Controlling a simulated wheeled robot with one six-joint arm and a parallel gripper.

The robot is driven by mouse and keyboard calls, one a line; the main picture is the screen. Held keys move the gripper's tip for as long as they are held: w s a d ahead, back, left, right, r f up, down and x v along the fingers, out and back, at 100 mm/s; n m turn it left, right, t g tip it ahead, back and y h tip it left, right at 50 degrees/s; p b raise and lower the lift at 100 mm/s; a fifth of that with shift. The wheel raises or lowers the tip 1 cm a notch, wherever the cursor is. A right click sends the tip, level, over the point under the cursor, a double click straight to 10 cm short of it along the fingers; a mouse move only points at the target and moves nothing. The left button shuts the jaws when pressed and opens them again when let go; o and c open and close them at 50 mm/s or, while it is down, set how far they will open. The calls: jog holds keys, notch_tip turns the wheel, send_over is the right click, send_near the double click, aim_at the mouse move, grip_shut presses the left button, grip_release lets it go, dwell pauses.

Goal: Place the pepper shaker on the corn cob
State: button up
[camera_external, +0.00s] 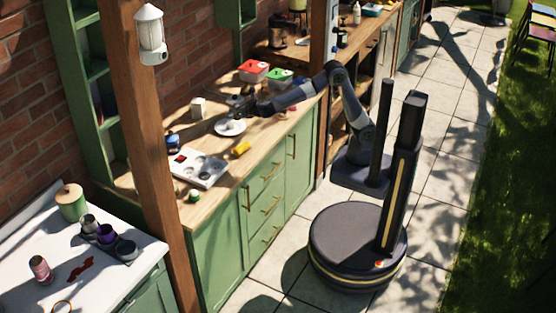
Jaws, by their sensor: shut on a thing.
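The corn cob (241,148) is a small yellow shape lying on the wooden counter, near its front edge. My gripper (236,112) is over the counter behind the corn cob, above a white plate (229,128). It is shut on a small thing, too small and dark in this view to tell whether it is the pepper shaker. I cannot pick out the pepper shaker for certain anywhere else. My gripper and the corn cob are apart.
A white cup (198,107), a red container (253,69) and a green container (279,76) stand farther back. A wooden post (147,120) rises before the counter's left end.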

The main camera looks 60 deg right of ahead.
jog(key=s+a, duration=0.4)
send_over(242, 145)
notch_tip(242, 145, down, 10)
jog(key=shift+w+f, duration=0.1)
jog(key=shift+f, duration=0.05)
jog(key=shift+f+b, duration=0.2)
jog(key=shift+b, duration=0.25)
jog(key=o, duration=1)
jog(key=shift+r, duration=0.15)
jog(key=shift+r+p, duration=0.2)
jog(key=shift+p, duration=0.15)
jog(key=b+v, duration=0.1)
jog(key=v, duration=1.1)
jog(key=shift+b, duration=0.4)
